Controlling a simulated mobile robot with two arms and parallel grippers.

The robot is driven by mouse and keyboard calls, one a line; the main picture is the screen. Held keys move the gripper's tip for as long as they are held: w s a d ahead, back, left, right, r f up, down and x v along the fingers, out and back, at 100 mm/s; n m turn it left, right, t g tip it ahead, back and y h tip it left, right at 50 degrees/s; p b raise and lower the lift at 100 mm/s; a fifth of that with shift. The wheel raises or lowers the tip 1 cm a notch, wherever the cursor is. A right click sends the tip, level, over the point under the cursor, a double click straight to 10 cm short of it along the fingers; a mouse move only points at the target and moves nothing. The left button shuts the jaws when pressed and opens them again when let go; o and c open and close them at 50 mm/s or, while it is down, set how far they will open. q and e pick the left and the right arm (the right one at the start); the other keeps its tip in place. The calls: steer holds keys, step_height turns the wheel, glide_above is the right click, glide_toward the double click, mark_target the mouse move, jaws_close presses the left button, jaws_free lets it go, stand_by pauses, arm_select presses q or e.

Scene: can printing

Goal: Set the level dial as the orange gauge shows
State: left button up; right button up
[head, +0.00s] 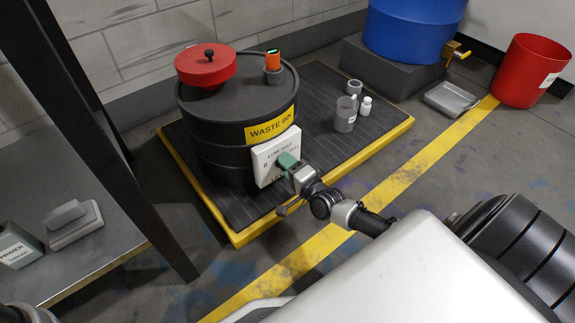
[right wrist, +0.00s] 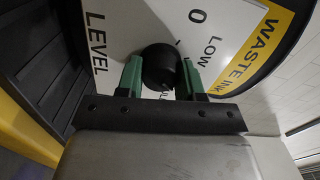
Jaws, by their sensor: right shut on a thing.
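The level dial is a black knob (right wrist: 159,68) on a white panel (head: 263,164), marked with LEVEL, LOW and 0 in the right wrist view. The panel is on the front of the black waste ink drum (head: 225,150). My right gripper (head: 287,162) has green fingers, which are shut on the knob, one on each side, as the right wrist view (right wrist: 160,78) shows. The knob's pointer is hard to make out. The orange gauge (head: 272,60) stands on the drum's lid; its reading is too small to tell. My left gripper is not in view.
The drum stands on a black grated pallet with a yellow rim (head: 365,147). A blue barrel (head: 410,30) and red bucket (head: 532,70) are at the back right.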

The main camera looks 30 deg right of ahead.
steer(key=m, duration=0.2)
steer(key=m+b, duration=0.1)
steer(key=shift+f+m, duration=0.2)
steer(key=shift+m, duration=0.2)
steer(key=shift+m+b, duration=0.5)
steer(key=shift+m, duration=1.4)
steer(key=o, duration=0.9)
steer(key=shift+o, duration=0.2)
steer(key=s+p, duration=0.5)
steer(key=s, duration=0.6)
steer(key=shift+d, duration=0.4)
